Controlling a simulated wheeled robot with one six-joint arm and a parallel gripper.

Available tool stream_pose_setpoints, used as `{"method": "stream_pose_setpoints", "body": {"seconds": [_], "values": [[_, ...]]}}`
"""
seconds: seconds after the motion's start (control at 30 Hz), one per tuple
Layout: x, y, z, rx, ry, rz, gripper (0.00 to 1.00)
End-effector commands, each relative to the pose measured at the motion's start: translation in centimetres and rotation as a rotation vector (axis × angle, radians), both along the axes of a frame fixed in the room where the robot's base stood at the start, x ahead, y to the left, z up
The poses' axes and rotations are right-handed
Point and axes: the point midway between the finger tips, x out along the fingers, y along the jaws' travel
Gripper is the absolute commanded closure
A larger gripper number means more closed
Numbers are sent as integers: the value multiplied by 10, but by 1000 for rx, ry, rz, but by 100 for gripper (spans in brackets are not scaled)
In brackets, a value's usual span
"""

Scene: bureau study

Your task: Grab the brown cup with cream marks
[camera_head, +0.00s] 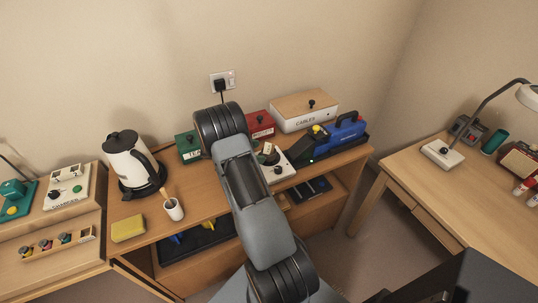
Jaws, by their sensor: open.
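I cannot make out a brown cup with cream marks in the head view. My arm rises through the middle of the picture and covers part of the wooden desk (205,187). My gripper does not show; only the arm's links are visible. The only cup-like thing I can make out is a small white cup (174,212) with a wooden-handled tool in it, on the desk's front left part.
A white kettle (128,162) and a yellow sponge (128,228) are on the left. Green (187,148), red (261,125) and cables (303,108) boxes stand along the wall. A blue tool case (343,132) is at right. Another desk (405,170) stands further right, past a floor gap.

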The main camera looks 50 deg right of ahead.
Motion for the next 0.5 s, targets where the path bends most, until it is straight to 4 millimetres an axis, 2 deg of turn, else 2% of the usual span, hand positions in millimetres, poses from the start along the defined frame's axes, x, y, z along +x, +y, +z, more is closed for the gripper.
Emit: {"method": "stream_pose_setpoints", "body": {"seconds": [0.23, 0.5], "values": [[-6, -9, -4, 2, 1, -1, 20], [-25, -36, -17, 2, 1, -2, 20]]}}
